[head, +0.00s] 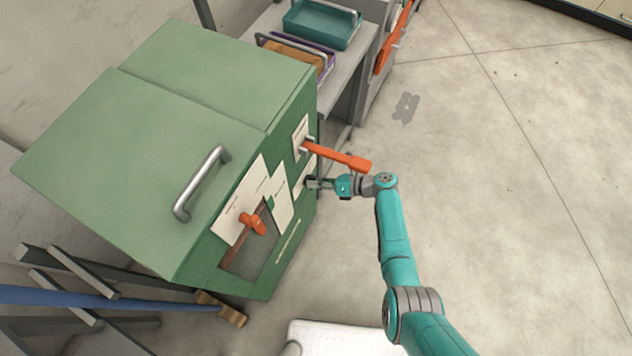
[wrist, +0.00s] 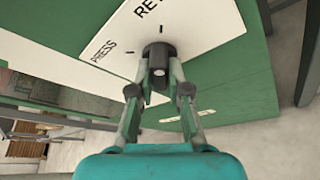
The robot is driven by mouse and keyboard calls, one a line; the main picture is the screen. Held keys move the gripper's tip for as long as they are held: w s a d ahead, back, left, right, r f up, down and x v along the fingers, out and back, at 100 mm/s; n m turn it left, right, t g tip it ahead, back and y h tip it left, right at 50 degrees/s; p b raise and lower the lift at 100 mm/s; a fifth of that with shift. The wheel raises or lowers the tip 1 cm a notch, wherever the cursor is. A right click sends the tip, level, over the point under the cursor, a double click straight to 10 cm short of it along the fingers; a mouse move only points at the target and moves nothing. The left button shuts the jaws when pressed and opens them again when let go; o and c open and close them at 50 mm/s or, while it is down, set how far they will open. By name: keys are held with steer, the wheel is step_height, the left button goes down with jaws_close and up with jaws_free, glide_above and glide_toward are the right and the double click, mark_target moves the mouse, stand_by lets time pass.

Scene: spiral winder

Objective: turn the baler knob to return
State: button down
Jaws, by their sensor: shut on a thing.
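The baler (head: 215,85) is a green cabinet at the left of the head view. Its dark knob (wrist: 158,53) sits on a white label plate (wrist: 205,28) in the wrist view. The plate reads PRESS at the knob's left and RE…, cut off, above it. My gripper (wrist: 159,74) is shut on the knob, one finger on each side. In the head view my gripper (head: 318,184) is at the baler's front face, below an orange lever, and the knob is too small to make out. The knob's pointing direction is not clear.
The orange lever (head: 338,157) sticks out just above my gripper. A smaller orange handle (head: 254,223) and a metal bar handle (head: 202,184) are on the baler. A table with a teal tray (head: 322,24) stands behind. The floor at right is clear.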

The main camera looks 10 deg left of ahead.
steer(key=shift+w+m, duration=0.1)
steer(key=shift+m, duration=0.3)
stand_by(0.3)
steer(key=c, duration=1.1)
jaws_free()
steer(key=v, duration=1.2)
steer(key=shift+f, duration=0.15)
steer(key=shift+w, duration=0.1)
